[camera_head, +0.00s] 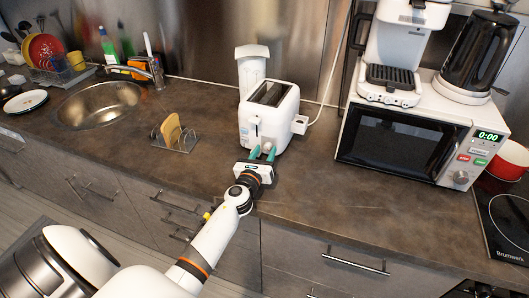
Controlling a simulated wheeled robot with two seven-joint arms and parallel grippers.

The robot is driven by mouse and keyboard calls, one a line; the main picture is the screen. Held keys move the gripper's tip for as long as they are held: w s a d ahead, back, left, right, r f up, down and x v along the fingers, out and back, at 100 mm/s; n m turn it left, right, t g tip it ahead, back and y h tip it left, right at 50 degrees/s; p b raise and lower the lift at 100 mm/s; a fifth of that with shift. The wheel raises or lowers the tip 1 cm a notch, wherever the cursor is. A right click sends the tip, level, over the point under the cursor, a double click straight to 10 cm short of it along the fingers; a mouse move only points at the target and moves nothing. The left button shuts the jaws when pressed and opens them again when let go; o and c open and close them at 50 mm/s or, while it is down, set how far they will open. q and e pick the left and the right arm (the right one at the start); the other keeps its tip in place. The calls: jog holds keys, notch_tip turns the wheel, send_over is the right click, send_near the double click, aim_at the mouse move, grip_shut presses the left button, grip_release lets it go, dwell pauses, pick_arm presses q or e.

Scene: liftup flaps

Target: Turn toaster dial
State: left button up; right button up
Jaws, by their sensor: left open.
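Nothing shows between the fingers. I cannot tell whether a fingertip touches the toaster or the dial. My right gripper is not in view.
A small rack with bread slices (172,132) stands left of the toaster. A white canister (251,68) is behind it. A microwave (405,140) carrying a coffee machine and black kettle stands to the right. The counter between toaster and microwave is clear.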

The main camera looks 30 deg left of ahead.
pick_arm(q)
jog(key=shift+w, duration=0.2)
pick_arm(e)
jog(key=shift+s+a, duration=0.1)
pick_arm(q)
grip_shut()
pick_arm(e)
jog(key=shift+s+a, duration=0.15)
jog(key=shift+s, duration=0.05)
